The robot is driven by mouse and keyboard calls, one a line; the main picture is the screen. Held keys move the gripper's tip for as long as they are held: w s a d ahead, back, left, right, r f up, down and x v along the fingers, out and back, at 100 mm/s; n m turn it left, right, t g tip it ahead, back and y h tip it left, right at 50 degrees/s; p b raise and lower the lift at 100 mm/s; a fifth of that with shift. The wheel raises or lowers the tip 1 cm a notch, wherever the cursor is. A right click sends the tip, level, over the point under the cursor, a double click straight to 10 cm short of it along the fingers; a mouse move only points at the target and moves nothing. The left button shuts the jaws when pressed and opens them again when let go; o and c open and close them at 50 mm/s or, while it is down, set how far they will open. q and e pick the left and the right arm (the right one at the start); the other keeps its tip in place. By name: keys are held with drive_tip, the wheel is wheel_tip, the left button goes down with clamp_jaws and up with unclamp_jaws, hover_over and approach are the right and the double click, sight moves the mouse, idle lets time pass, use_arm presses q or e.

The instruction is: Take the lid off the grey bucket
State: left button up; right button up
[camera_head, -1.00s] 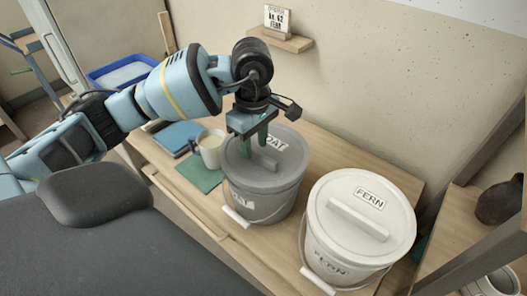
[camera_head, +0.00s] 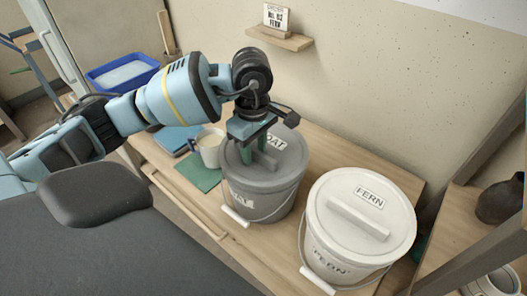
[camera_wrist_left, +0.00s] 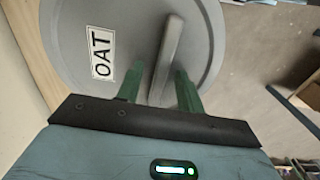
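The grey bucket (camera_head: 262,205) stands on the wooden bench, labelled OAT. Its grey lid (camera_head: 292,160) is on it, with a raised bar handle (camera_head: 268,163). In the left wrist view the lid (camera_wrist_left: 75,25) fills the upper left, and the bar handle (camera_wrist_left: 167,55) runs between the green fingers. My left gripper (camera_head: 255,150) points down over the lid. It is open, with one finger on each side of the bar and gaps visible; it also shows in the wrist view (camera_wrist_left: 160,88). Whether the fingertips touch the lid is hidden. My right gripper is not in view.
A white bucket (camera_head: 325,240) labelled FERN, lidded, stands close on the right. A cream mug (camera_head: 209,152), a green mat (camera_head: 198,172) and a blue book (camera_head: 175,138) lie to the left. A small FERN sign (camera_head: 276,17) stands on a wall shelf (camera_head: 280,39) behind.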

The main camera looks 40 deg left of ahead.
use_arm(q)
clamp_jaws()
drive_tip(key=shift+r, duration=0.1)
idle(0.4)
drive_tip(key=shift+r, duration=0.5)
drive_tip(key=r, duration=0.1)
drive_tip(key=s+r, duration=0.1)
drive_tip(key=shift+r, duration=0.4)
drive_tip(key=s+a+r+b, duration=0.1)
drive_tip(key=s, duration=1.4)
drive_tip(key=shift+r+b, duration=0.25)
drive_tip(key=shift+b, duration=0.05)
